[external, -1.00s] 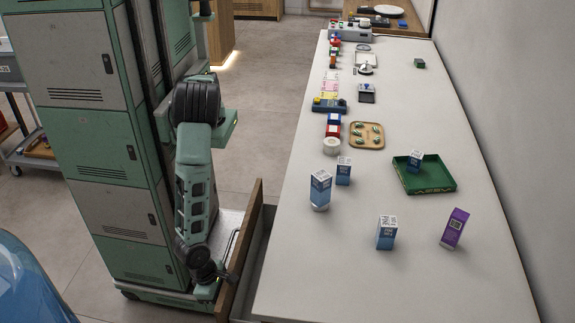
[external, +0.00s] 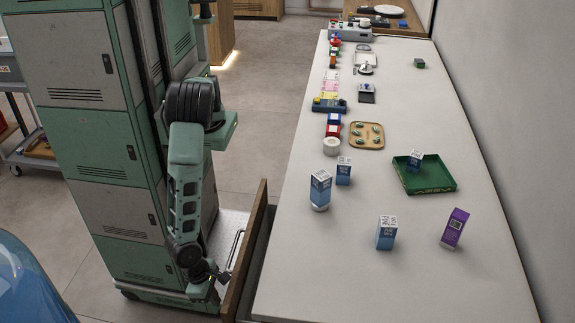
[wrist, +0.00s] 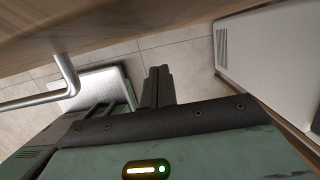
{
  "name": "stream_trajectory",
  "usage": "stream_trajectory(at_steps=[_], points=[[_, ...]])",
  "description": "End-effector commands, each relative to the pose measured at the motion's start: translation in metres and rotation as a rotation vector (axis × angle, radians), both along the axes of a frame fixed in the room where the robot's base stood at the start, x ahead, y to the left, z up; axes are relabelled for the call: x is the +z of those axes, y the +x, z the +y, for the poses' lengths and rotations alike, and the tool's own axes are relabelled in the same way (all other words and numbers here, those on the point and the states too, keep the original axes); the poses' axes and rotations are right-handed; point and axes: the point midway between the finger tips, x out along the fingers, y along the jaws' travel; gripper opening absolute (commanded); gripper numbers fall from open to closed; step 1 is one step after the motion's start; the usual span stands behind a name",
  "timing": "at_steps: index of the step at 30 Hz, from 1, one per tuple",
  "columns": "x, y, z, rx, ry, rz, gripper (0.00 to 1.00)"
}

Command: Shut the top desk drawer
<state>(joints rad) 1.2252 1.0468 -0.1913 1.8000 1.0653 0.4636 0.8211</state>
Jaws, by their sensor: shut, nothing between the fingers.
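The top desk drawer (external: 251,247) is partly pulled out from the left side of the white counter, with a narrow dark gap between its wooden front and the desk. Its front also fills the upper left of the wrist view (wrist: 110,22). The metal bar handle (wrist: 69,75) is at the left there. My gripper (external: 224,277) is low in front of the drawer's outer face, close to it. In the wrist view, my gripper's dark fingers (wrist: 158,73) are together and empty, to the right of the handle. I cannot tell whether the fingertips touch the wood.
The counter top (external: 300,260) holds several blue-and-white boxes (external: 386,233), a purple box (external: 454,228), a green tray (external: 425,187) and a wooden tray (external: 367,135). A blue rounded object (external: 30,285) is at the lower left.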

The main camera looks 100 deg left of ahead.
Motion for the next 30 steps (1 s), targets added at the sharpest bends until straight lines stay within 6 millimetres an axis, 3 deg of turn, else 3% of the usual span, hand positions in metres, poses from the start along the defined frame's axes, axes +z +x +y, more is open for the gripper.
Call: stream_trajectory(at_steps=[6,12,20,23,26,29,30], points=[[0.047,-0.015,-0.001,0.001,-0.004,0.000,0.00],[0.081,-0.023,0.000,0.000,-0.002,-0.001,0.00],[0.097,-0.028,0.000,0.000,0.001,-0.001,0.00],[0.085,-0.032,0.009,-0.008,0.039,-0.006,0.00],[0.045,-0.045,0.045,-0.042,0.190,-0.033,0.00],[-0.007,-0.064,0.113,-0.114,0.472,-0.095,0.00],[-0.023,-0.071,0.143,-0.151,0.602,-0.126,0.00]])
